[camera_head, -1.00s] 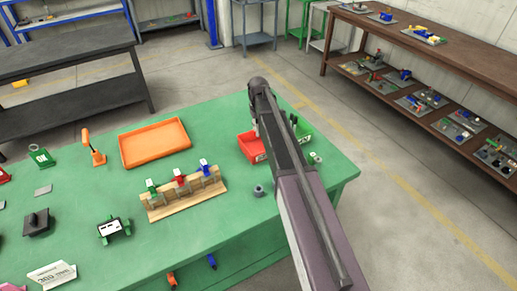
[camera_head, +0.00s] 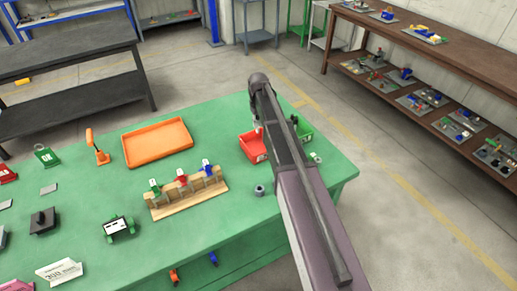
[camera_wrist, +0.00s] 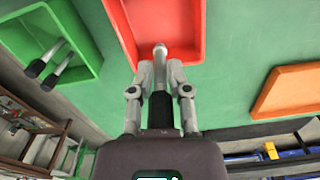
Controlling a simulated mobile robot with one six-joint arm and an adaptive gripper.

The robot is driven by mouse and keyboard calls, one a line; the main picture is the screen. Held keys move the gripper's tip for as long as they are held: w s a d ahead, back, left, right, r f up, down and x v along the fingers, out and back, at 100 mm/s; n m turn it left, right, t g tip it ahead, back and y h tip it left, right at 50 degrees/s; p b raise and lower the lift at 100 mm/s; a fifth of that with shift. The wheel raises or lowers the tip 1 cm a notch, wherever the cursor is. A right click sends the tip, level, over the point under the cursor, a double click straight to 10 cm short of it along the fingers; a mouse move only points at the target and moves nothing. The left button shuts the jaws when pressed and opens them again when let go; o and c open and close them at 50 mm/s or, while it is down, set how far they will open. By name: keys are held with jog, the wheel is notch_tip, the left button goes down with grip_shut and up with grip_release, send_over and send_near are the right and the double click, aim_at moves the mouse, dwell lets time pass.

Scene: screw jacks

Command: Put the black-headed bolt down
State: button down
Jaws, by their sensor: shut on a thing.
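My gripper (camera_wrist: 160,88) is shut on the black-headed bolt (camera_wrist: 160,50). In the wrist view the bolt's pale shank end points away from me between the fingertips, with a dark part nearer the palm. The shank end overlaps the red bin (camera_wrist: 195,25), which looks empty where it shows. I cannot tell how high the bolt is above the bin floor. In the head view the red bin (camera_head: 253,147) stands near the table's far right corner, and my arm hides most of the gripper and the bolt.
A green bin (camera_wrist: 18,50) beside the red one holds two dark-ended bolts (camera_wrist: 42,62). An orange tray (camera_head: 157,143), a wooden rack (camera_head: 187,204) with coloured clamps and a small grey round part (camera_head: 259,190) stand on the green table.

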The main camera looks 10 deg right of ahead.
aim_at(258, 131)
dwell(0.4)
notch_tip(258, 131, down, 6)
jog(key=b, duration=0.6)
jog(key=shift+f, duration=0.1)
jog(key=shift+f, duration=0.1)
jog(key=shift+f+b, duration=1.8)
jog(key=shift+b, duration=0.3)
jog(key=shift+f, duration=0.15)
jog(key=c, duration=0.6)
grip_release()
jog(key=shift+r, duration=0.25)
notch_tip(258, 131, up, 12)
jog(key=p, duration=1.2)
